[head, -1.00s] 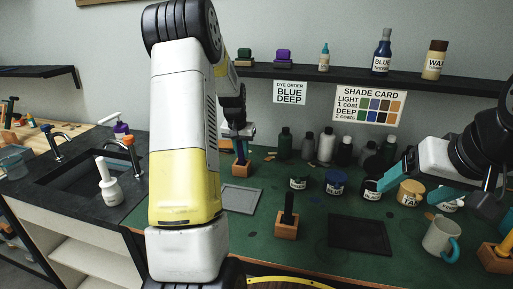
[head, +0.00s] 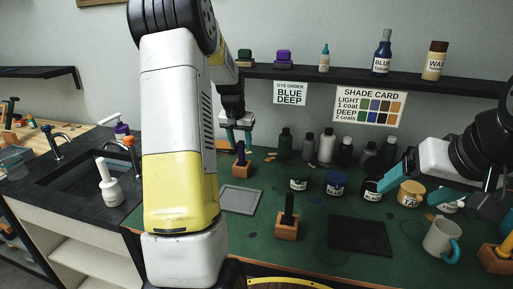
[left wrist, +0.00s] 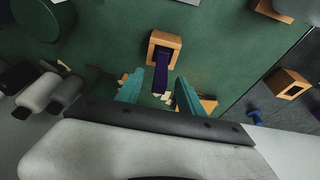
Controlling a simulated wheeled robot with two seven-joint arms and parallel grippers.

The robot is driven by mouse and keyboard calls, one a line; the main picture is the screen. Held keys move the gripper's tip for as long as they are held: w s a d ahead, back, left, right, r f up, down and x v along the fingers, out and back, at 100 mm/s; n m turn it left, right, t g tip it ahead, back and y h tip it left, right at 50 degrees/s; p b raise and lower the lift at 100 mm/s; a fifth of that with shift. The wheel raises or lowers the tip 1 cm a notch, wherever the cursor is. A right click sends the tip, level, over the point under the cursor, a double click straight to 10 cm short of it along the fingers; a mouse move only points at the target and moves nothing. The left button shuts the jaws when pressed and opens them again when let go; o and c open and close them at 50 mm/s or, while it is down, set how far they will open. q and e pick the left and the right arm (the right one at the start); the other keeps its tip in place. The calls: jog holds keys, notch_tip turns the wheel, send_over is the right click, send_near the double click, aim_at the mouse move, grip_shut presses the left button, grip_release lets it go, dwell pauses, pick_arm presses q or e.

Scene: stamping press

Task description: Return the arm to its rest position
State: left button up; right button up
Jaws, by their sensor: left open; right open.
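My left arm comes down from the top left of the head view. Its left gripper (head: 238,137) is open and empty, just above a purple-handled tool (head: 241,155) that stands in a small wooden block (head: 241,168). In the left wrist view the teal fingers of the left gripper (left wrist: 158,90) are apart, with the purple handle (left wrist: 161,72) and its wooden block (left wrist: 164,45) showing between and beyond them. My right gripper (head: 424,184) is open at the right, over the jars and near a white mug (head: 442,238).
A shelf (head: 300,74) with bottles runs along the wall. Several jars, including a blue-lidded one (head: 335,184), stand on the green bench. A black-handled tool in a block (head: 287,226), a grey tray (head: 240,199) and a dark mat (head: 359,235) lie in front. A sink (head: 85,185) is left.

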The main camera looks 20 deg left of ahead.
pick_arm(q)
jog(key=shift+v, duration=1.5)
jog(key=shift+s+d+r, duration=0.1)
jog(key=shift+r, duration=0.05)
jog(key=s+d+r+t+h, duration=0.1)
jog(key=s+d+r, duration=0.4)
jog(key=s, duration=0.2)
jog(key=s+d+r+t, duration=0.1)
jog(key=s+d+r, duration=0.45)
jog(key=s, duration=0.25)
jog(key=s+d, duration=0.3)
jog(key=s, duration=0.4)
jog(key=s+d+m+h, duration=0.1)
jog(key=s+d, duration=0.2)
jog(key=s, duration=0.5)
jog(key=shift+d+f+t, duration=0.15)
jog(key=shift+f+t, duration=0.15)
jog(key=shift+t, duration=0.1)
